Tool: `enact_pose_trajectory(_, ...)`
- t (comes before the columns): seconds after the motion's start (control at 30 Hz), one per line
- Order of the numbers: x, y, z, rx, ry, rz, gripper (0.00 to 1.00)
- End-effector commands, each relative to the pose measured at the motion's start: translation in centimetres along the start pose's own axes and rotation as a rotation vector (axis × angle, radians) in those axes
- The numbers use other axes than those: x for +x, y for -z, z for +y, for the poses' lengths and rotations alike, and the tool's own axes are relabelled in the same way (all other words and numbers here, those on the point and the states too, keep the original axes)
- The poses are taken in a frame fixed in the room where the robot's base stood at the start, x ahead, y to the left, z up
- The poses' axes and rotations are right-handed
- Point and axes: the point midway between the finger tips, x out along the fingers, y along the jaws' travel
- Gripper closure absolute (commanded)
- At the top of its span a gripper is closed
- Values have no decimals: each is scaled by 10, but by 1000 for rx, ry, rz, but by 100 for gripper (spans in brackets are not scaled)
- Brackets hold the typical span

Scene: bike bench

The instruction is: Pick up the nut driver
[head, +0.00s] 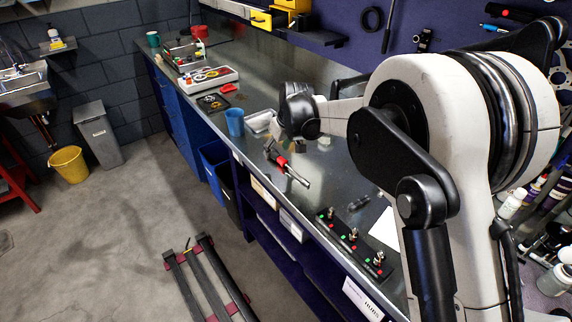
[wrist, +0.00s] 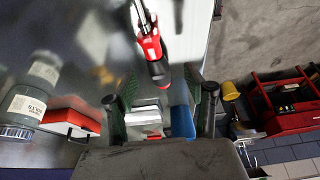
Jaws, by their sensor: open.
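The nut driver (head: 281,161) has a red and black handle and a bright metal shaft. In the head view it shows at the bench's front side, just below my dark wrist, with its shaft pointing to the lower right. In the wrist view the nut driver (wrist: 153,52) is at the top centre, its shaft running up out of the frame. My gripper (wrist: 160,96) is open, with its two dark fingers spread left and right below the handle in that picture. Nothing shows held between them. In the head view the fingers are hard to make out.
A black board with metal fittings (head: 354,242) lies nearer the camera. Labelled jars (wrist: 27,105) appear left in the wrist view. Bins (head: 214,165) stand below the bench edge.

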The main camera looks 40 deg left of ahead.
Motion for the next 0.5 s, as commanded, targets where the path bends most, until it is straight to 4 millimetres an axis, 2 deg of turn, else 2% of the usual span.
enact_pose_trajectory(0.23, 30, -1, 3, 0, 0, 0, 52)
enact_pose_trajectory(0.5, 36, -1, 3, 0, 0, 0, 52)
